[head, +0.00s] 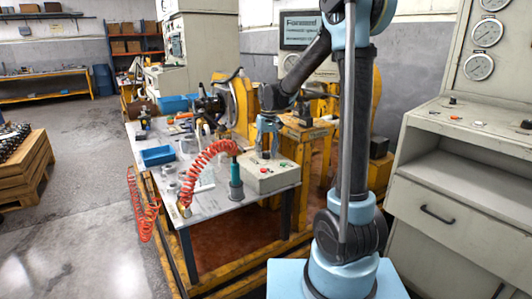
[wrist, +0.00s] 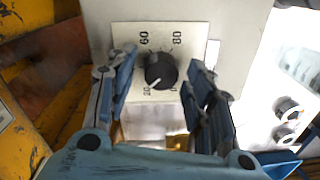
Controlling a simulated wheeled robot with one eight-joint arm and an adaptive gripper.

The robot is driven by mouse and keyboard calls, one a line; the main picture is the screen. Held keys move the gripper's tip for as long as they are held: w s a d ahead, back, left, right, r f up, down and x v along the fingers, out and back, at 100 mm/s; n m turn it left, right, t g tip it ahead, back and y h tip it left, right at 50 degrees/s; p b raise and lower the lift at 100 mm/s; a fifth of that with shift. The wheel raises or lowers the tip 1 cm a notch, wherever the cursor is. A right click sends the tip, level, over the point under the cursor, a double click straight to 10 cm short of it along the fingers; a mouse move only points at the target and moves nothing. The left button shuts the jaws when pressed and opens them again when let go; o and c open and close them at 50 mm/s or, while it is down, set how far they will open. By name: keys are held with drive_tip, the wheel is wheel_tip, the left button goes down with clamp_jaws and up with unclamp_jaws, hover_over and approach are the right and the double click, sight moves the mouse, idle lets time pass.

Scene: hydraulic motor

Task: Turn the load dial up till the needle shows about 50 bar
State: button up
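The load dial (wrist: 160,71) is a round black knob on a pale scale plate (wrist: 125,35) in the wrist view. Its white mark points to the lower left, near the 20; 60 and 80 show at the top. My gripper (wrist: 159,76) is open, with one blue finger on each side of the knob and a visible gap to it. In the head view my gripper (head: 268,138) points down over the grey control box (head: 268,178); the knob is hidden there. Round gauges (head: 479,67) are on the cabinet at the right; their needles are too small to read.
The control box stands at the near end of a cluttered bench (head: 222,198). A coiled red hose (head: 207,155) and a teal-grey cylinder (head: 236,180) are close on its left. The grey cabinet (head: 455,205) fills the right side.

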drive_tip(key=shift+r, duration=0.1)
wheel_tip(320, 180, up, 12)
drive_tip(key=shift+w+d, duration=0.15)
drive_tip(key=shift+d, duration=0.15)
idle(0.5)
drive_tip(key=s+d+f+m+t, duration=0.1)
drive_tip(key=s+d+f, duration=0.3)
drive_tip(key=s+d, duration=0.65)
drive_tip(key=s+d+f+m+t, duration=0.15)
drive_tip(key=s+d+f, duration=0.45)
drive_tip(key=s, duration=0.8)
drive_tip(key=s+d+f+m, duration=0.1)
drive_tip(key=s+d+f, duration=0.3)
drive_tip(key=s+f, duration=0.3)
drive_tip(key=shift+s+h, duration=0.3)
drive_tip(key=shift+s, duration=0.1)
drive_tip(key=shift+f+m, duration=0.1)
drive_tip(key=shift+m, duration=0.15)
